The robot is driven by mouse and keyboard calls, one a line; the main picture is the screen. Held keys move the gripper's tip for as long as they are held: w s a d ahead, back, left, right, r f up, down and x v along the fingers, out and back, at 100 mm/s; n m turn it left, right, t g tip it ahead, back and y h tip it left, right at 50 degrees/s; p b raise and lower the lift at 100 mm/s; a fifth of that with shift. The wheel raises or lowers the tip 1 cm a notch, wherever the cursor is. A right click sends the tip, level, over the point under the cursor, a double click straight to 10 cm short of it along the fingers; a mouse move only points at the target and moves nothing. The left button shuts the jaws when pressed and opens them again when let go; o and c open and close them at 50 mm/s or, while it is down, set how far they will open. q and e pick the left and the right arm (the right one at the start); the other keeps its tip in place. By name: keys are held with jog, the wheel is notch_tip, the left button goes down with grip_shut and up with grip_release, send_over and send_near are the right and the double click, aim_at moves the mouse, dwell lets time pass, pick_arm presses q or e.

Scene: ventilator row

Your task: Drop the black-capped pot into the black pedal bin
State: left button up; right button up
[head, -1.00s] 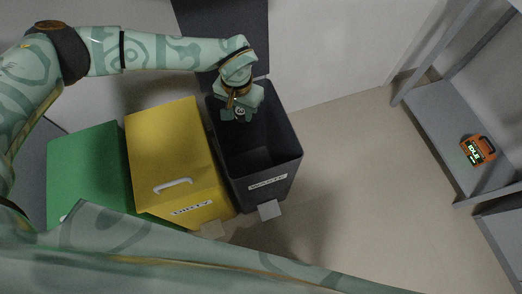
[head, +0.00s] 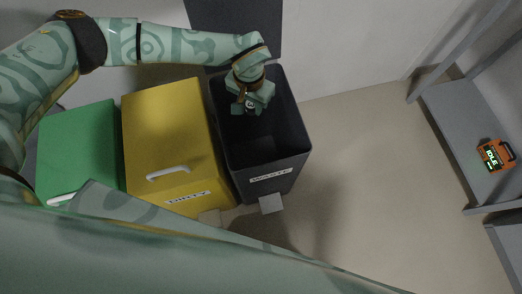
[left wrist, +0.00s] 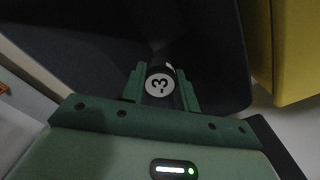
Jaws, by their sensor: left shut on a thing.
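The black pedal bin (head: 262,161) stands open, with its dark lid (head: 240,22) raised against the wall. In the left wrist view, the left gripper (left wrist: 161,88) is shut on the black-capped pot (left wrist: 160,86). The bin's dark inside (left wrist: 90,50) fills much of that view. My right gripper is not in view.
A yellow bin (head: 170,135) stands close beside the black bin, and a green bin (head: 78,150) stands left of it; both are closed. A grey shelf (head: 450,120) at right bears an orange device (head: 494,155). The floor between is clear.

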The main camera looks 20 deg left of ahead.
pick_arm(q)
jog(key=o, duration=1.2)
jog(key=shift+c, duration=0.2)
notch_tip(320, 180, up, 8)
jog(key=p, duration=0.3)
jog(key=shift+f+p, duration=0.25)
jog(key=shift+p, duration=0.05)
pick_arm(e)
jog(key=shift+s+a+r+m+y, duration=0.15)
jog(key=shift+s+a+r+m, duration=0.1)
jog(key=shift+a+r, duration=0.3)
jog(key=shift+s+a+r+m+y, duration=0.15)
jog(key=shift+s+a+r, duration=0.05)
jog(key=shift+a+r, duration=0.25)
